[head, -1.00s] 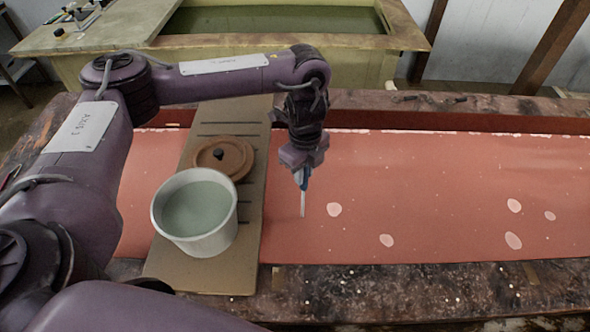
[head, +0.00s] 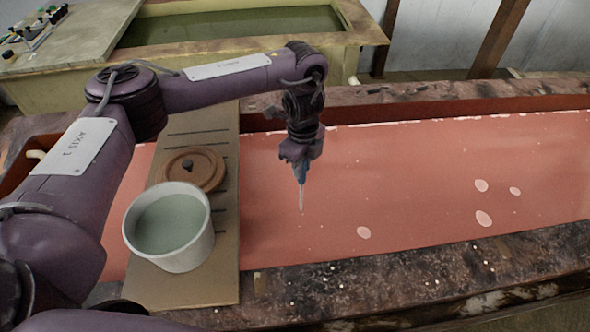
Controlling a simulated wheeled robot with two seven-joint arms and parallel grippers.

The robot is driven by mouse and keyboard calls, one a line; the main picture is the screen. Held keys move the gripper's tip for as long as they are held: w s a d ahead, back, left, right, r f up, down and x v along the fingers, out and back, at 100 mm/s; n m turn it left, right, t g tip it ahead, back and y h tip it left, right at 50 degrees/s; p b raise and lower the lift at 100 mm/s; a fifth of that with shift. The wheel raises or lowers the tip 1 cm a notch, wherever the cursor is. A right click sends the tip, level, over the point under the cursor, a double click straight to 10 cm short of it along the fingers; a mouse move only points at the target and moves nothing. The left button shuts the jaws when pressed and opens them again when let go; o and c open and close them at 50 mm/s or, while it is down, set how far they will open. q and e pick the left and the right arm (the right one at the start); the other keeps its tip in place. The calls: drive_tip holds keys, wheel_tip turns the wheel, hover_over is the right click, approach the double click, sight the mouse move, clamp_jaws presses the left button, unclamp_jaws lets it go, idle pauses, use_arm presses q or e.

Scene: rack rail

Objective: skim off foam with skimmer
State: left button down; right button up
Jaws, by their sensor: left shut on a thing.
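My left gripper (head: 298,160) is shut on the skimmer (head: 301,188), which has a blue upper part and a thin pale end pointing down. The skimmer's lower end is over or in the pink liquid (head: 410,165) of the long vat; I cannot tell whether it touches the surface. Pale foam patches lie on the liquid to its right: one nearer patch (head: 363,232) and a cluster of three (head: 481,185) farther right. No patch shows right at the skimmer. My right gripper is not in view.
A white bucket (head: 200,246) of grey-green liquid stands on a board (head: 222,275) across the vat, left of the skimmer. A brown round lid (head: 209,165) with a dark knob lies behind it. The vat's stained front rim (head: 420,268) runs along the near side.

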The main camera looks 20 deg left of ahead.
use_arm(q)
drive_tip(key=shift+w+d, duration=1.1)
drive_tip(key=shift+w, duration=1.1)
drive_tip(key=s+d, duration=0.3)
drive_tip(key=d, duration=1.3)
drive_tip(key=shift+d, duration=0.4)
drive_tip(key=shift+r, duration=0.2)
